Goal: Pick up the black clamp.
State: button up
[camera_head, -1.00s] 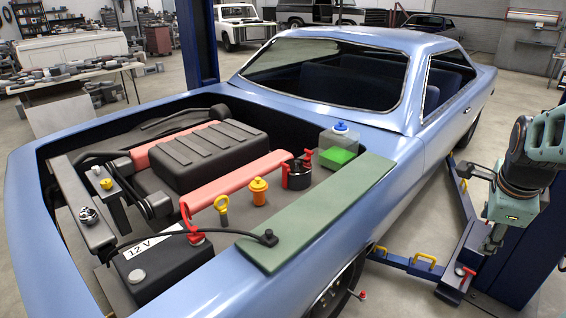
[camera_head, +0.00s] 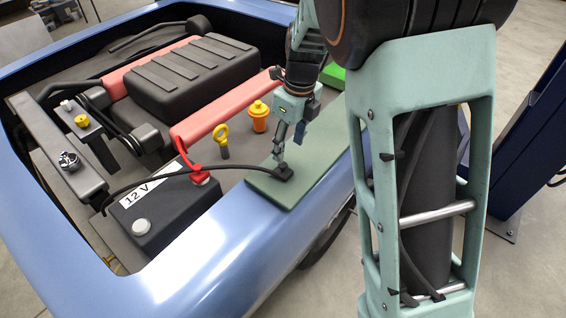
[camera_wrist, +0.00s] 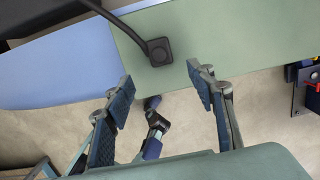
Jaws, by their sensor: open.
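The black clamp (camera_head: 284,172) lies on the green mat (camera_head: 262,187) on the car's fender, at the end of a black cable. In the wrist view the clamp (camera_wrist: 159,51) shows as a dark square block on the mat, whole and unheld. My gripper (camera_head: 287,150) is open and empty, with its fingers pointing down just above the clamp in the head view. In the wrist view the fingertips of my gripper (camera_wrist: 160,82) stand wide apart, and the clamp appears beyond the gap between them. I cannot tell the exact height.
The black cable (camera_head: 150,183) runs left over the 12 V battery (camera_head: 175,207). A red clamp (camera_head: 199,175) sits on the battery. A yellow dipstick ring (camera_head: 220,132) and an orange cap (camera_head: 259,115) stand close behind. My arm hides the car's right side.

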aim_at(284, 165)
jog(key=f, duration=0.4)
jog(key=shift+w+a+f, duration=0.1)
jog(key=shift+a+f, duration=0.1)
jog(key=shift+f, duration=0.2)
jog(key=shift+w+a+f, duration=0.15)
jog(key=shift+f, duration=0.75)
jog(key=shift+w+a+f, duration=0.15)
jog(key=shift+w+f, duration=0.05)
jog(key=shift+f, duration=0.65)
jog(key=shift+w+a+f, duration=0.15)
jog(key=shift+f, duration=0.75)
jog(key=c, duration=1.2)
